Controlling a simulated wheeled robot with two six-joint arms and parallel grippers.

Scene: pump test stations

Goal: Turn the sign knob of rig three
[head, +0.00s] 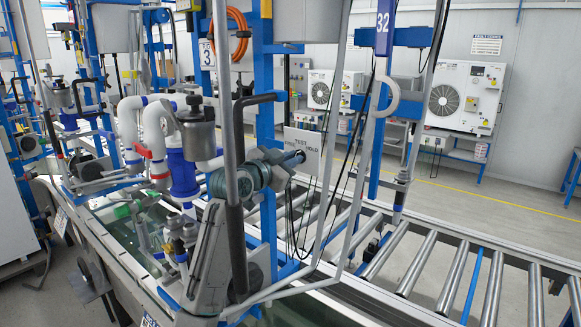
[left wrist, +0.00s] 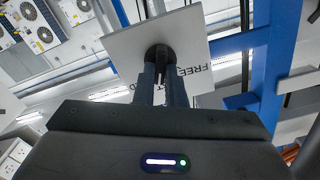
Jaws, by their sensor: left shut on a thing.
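In the left wrist view the sign (left wrist: 190,28) is tilted in the picture and shows the word FREE. A round black knob (left wrist: 159,53) sits at its middle. My left gripper (head: 296,158) is at the front of the sign. In the left wrist view its two fingers (left wrist: 161,76) are shut on the knob. The knob is hidden by the gripper in the head view. My right gripper is not in view.
A plate with the number 3 (head: 206,54) hangs on the rig's blue frame. White pipes (head: 158,130) and a blue pump part (head: 182,172) stand left of my arm. A roller conveyor (head: 415,262) runs at the right. Grey posts and hanging cables stand close to the sign.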

